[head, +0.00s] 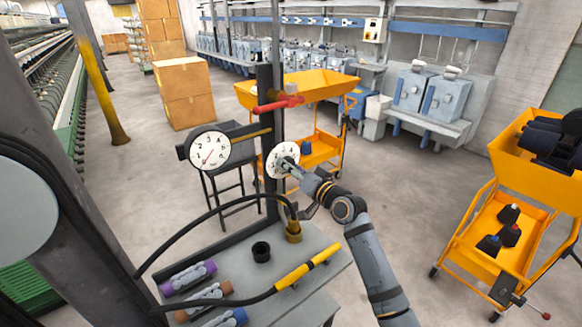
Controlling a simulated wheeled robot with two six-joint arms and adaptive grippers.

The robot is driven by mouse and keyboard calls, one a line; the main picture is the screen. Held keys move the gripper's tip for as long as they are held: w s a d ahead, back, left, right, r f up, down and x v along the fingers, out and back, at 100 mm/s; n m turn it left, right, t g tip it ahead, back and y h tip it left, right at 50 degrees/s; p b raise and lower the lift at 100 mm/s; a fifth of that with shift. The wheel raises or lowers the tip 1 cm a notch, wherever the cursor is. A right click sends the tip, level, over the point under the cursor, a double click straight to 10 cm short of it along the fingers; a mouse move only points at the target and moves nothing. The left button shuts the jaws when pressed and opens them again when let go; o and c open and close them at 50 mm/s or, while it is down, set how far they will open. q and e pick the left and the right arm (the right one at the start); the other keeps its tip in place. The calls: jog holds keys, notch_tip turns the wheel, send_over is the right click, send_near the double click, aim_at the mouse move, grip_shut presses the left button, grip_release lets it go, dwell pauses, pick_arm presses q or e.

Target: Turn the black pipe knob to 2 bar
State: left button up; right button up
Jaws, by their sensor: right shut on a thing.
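A white round pressure gauge (209,149) with a red needle hangs on the left of the dark upright post. Its needle points down and slightly left; the exact reading is too small to tell. A second white dial (275,152) sits to the right, on the post. My right gripper (287,163) reaches up from the lower right to the middle of this dial and is shut there. The black knob is mostly hidden behind its fingers, so I cannot make out its pointer. My left gripper is not in view.
A red handle (278,104) sticks out on the post above the dial. A grey table (250,289) below holds a black cup (261,251), coloured bobbins and a yellow-sleeved black hose (308,268). Yellow carts stand behind and at right (500,258). Open floor lies between.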

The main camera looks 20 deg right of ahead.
jog(key=o, duration=1.2)
jog(key=shift+v, duration=5.95)
